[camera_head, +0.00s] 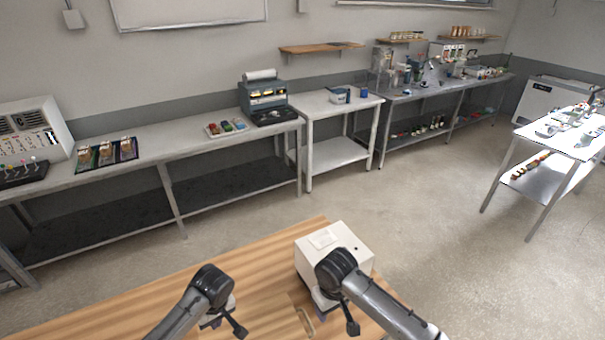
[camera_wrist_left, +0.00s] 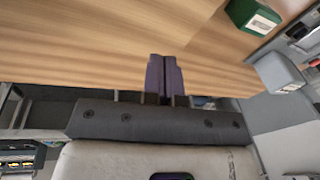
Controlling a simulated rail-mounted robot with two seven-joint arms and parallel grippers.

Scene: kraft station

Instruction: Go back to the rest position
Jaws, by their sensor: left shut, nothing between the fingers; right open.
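My left gripper (camera_head: 238,329) is low over the wooden table in the head view, at the end of the arm from the left. In the left wrist view its two dark fingers (camera_wrist_left: 165,76) are together with nothing between them. My right gripper (camera_head: 352,327) is to its right, beside the front of a white box (camera_head: 314,280). Its arm partly hides the box, and its fingers are too small to show any gap clearly. No object is seen held in it.
The wooden table (camera_head: 150,312) is mostly bare on its left. In the left wrist view a green box (camera_wrist_left: 252,14) sits near the wood's edge. Behind are a long bench (camera_head: 180,151), a small white table (camera_head: 318,105) and, at right, a metal table (camera_head: 545,135). Open floor lies between.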

